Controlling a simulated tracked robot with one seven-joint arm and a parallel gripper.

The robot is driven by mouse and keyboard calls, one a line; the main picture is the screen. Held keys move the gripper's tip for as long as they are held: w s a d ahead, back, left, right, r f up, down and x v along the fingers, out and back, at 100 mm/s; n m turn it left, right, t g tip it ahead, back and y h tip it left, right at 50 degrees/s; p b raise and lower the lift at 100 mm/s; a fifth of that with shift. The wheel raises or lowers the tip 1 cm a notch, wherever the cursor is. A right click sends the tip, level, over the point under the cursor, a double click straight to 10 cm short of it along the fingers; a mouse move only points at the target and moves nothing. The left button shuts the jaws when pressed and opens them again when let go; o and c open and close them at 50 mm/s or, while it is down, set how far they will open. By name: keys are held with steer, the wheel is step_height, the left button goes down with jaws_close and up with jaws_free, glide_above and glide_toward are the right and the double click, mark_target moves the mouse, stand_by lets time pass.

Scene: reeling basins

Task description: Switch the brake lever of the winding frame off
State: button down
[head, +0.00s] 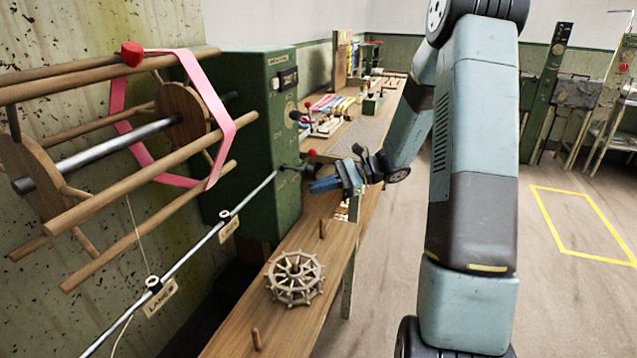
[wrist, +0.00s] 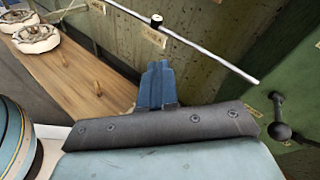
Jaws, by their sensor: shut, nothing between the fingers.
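The winding frame's wooden reel (head: 185,150) stands at the left in the head view, with a pink band round its bars. Its green cabinet (head: 250,140) is beside it. A small red-knobbed lever (head: 311,153) shows at the cabinet's lower right edge, close to my gripper. In the wrist view a dark lever with a ball end (wrist: 280,131) sits on the green face at the right; whether it is the same lever I cannot tell. My gripper (head: 314,187) is shut and empty, just below and right of the red knob. Its blue fingers (wrist: 158,66) show closed together, apart from the dark lever.
A thin metal rail (head: 190,249) with hanging labels runs along the plank, near my fingers. A spoked wooden wheel (head: 294,278) and upright pegs stand on the plank (head: 330,262). A cluttered workbench (head: 372,118) lies behind. Open floor (head: 480,180) is at the right.

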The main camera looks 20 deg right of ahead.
steer(key=w+d+f+m+t, duration=0.5)
steer(key=d+f+m+t, duration=0.1)
steer(key=f+m+t, duration=0.1)
steer(key=w+d+f+m+t, duration=0.5)
steer(key=d+f+m+t, duration=0.1)
steer(key=f, duration=0.3)
steer(key=shift+w+d+f+m+t+y, duration=0.15)
steer(key=shift+w+d+m+t+y, duration=0.15)
steer(key=shift+d+m+t, duration=0.15)
steer(key=shift+w+a, duration=0.1)
steer(key=shift+a, duration=0.05)
steer(key=d+r+x, duration=0.1)
steer(key=r+x, duration=0.1)
steer(key=x, duration=1)
steer(key=shift+a+r, duration=0.25)
steer(key=shift+r, duration=0.2)
steer(key=shift+a, duration=0.1)
